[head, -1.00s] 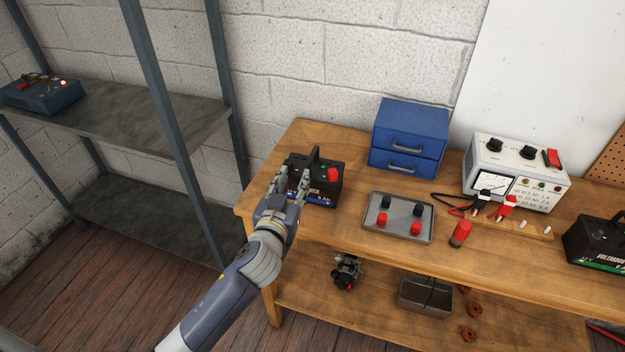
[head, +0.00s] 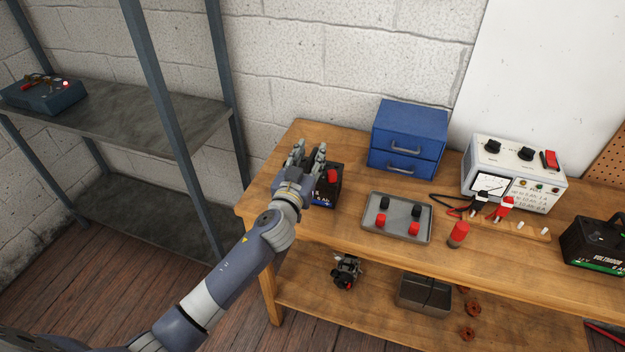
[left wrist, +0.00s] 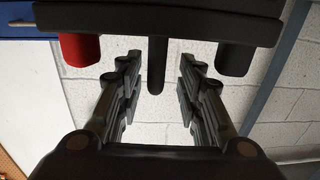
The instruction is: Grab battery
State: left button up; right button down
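A black battery (head: 328,189) with a red terminal cap stands at the left end of the wooden workbench, partly hidden behind my left gripper. My left gripper (head: 308,153) is at the battery, with its fingers apart. In the left wrist view the battery (left wrist: 200,22) spans the top of the picture, with a red cap and a dark cap. A dark post, likely its handle seen edge-on (left wrist: 157,68), lies between the open fingertips (left wrist: 158,70), with gaps on both sides. A second black battery (head: 597,242) with a green stripe stands at the bench's right end. My right gripper is not in view.
A grey tray (head: 397,231) with red and black caps lies to the right of the near battery. A blue drawer box (head: 409,130) stands behind. A white meter unit (head: 512,170) with leads and a red cylinder (head: 458,235) are farther right. Metal shelving (head: 175,121) stands left.

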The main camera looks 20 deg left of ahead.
aim_at(317, 145)
pick_arm(q)
jog(key=shift+w+d+f+p, duration=0.15)
jog(key=shift+w+p, duration=0.1)
jog(key=shift+w, duration=1.05)
jog(key=shift+w+d+f+p, duration=0.1)
jog(key=shift+w+p, duration=0.15)
jog(key=shift+w, duration=1)
grip_shut()
jog(key=shift+w+a+r, duration=0.1)
jog(key=shift+w+r, duration=0.05)
jog(key=shift+r, duration=0.25)
